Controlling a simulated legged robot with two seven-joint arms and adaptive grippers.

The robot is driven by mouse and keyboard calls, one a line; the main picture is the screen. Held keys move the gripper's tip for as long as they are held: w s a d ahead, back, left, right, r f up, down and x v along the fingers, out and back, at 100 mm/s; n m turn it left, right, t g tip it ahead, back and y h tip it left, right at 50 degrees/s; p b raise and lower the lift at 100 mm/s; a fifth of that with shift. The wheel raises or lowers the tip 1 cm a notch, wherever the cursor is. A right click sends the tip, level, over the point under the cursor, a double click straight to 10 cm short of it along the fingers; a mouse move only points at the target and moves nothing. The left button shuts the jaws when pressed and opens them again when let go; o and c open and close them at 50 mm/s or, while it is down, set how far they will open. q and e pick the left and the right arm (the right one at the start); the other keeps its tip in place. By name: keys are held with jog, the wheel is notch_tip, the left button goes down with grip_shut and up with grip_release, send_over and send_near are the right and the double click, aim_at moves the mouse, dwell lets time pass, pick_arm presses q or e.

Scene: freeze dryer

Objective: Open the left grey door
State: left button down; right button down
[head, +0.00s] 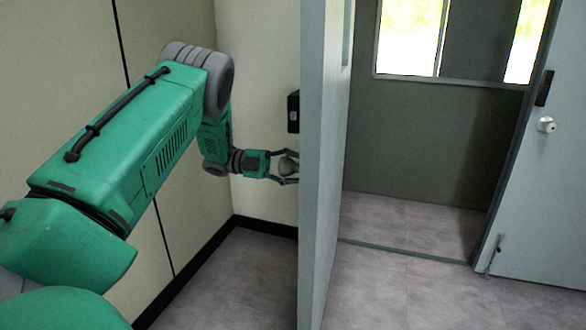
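The left grey door (321,180) stands swung open, seen nearly edge-on in the middle of the head view. Its doorway shows to its right. A round grey knob (289,166) sticks out from the door's left face. My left gripper (287,167) is at this knob, one finger above it and one below. The fingers look spread, with the knob between them. Whether they touch it is too small to be sure. My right gripper is not in view.
A black plate (293,112) sits above the knob. A second grey door (540,170) with a silver knob (546,125) stands at the right. Beyond the doorway is a dark wall (420,145) with windows. A cream wall (170,225) is close behind my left arm. The visible floor (390,290) is clear.

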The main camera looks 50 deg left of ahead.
pick_arm(q)
jog(key=shift+w+r, duration=0.1)
jog(key=shift+w, duration=0.15)
